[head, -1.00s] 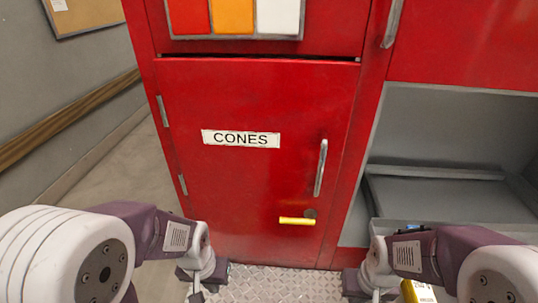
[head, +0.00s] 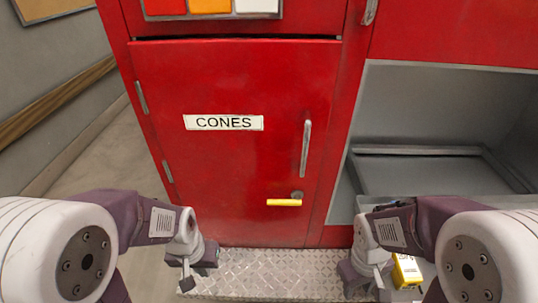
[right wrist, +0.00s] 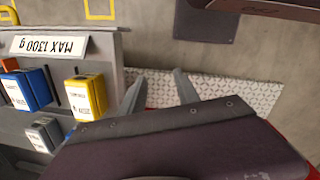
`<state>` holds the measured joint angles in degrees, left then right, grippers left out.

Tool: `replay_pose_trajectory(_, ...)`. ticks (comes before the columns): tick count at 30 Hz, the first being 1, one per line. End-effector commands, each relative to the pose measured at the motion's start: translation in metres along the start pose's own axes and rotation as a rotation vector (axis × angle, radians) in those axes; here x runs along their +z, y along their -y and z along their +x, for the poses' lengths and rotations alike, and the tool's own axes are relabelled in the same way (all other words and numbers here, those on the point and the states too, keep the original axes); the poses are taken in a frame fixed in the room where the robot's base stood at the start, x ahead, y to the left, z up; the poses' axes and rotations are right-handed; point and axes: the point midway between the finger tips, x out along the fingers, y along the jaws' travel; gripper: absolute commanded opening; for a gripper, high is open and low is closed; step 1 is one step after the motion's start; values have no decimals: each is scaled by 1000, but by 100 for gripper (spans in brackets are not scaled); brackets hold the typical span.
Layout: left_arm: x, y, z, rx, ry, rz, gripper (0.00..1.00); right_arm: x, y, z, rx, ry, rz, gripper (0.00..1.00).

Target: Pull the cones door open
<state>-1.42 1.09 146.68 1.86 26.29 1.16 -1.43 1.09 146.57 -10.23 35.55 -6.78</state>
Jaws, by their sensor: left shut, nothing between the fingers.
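The red cones door (head: 235,165) looks closed in its frame, with a white CONES label (head: 223,122) and hinges on its left edge. A vertical silver handle (head: 306,148) is near its right edge. Below the handle a yellow lever (head: 284,202) lies horizontal. My left gripper (head: 186,284) points down in front of the door's lower left, apart from it, shut and empty. My right gripper (head: 368,292) hangs low, right of the door. In the right wrist view its fingers (right wrist: 160,88) are spread with nothing seen between them.
An open grey compartment (head: 440,110) is right of the door. A yellow box (head: 406,270) is beside my right gripper. A diamond-plate step (head: 270,268) runs below the door. The right wrist view shows a MAX 1300 g sign (right wrist: 48,46) and yellow and blue boxes.

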Motion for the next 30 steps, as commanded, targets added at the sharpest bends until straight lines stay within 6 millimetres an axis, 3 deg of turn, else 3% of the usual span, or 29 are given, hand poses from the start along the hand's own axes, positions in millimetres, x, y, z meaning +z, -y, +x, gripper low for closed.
replay_pose_trajectory(3,0,0,-2,0,0,0,0,39,-62,-16,234,240,-456,38)
replay_pose_trajectory(5,0,0,-4,0,0,0,0,38,-98,-40,400,367,-717,38)
replay_pose_trajectory(6,-1,0,-6,0,0,0,0,27,-120,-61,527,447,-884,38)
replay_pose_trajectory(8,-1,0,-9,0,0,0,0,-5,-143,-101,746,555,-1121,38)
replay_pose_trajectory(9,-1,0,-12,0,0,0,0,-35,-148,-132,914,613,-1265,38)
replay_pose_trajectory(11,-2,0,-16,0,0,0,0,-88,-134,-184,1199,667,-1454,38)
replay_pose_trajectory(12,-2,0,-18,0,0,0,0,-123,-110,-217,1397,674,-1555,38)
replay_pose_trajectory(14,-2,0,-22,0,0,0,0,-160,-62,-255,1649,630,-1659,38)
replay_pose_trajectory(15,-2,0,-24,0,0,0,0,-177,-26,-272,1778,571,-1713,38)
replay_pose_trajectory(18,-3,0,-27,0,0,0,0,-188,35,-284,1912,446,-1810,38)
replay_pose_trajectory(21,-3,0,-28,0,0,0,0,-188,63,-286,1958,384,-1853,38)
replay_pose_trajectory(25,-3,0,-28,0,0,0,0,-188,71,-286,1969,366,-1864,38)
replay_pose_trajectory(30,-3,-1,-31,0,0,0,0,-202,61,-286,1961,375,-1861,38)
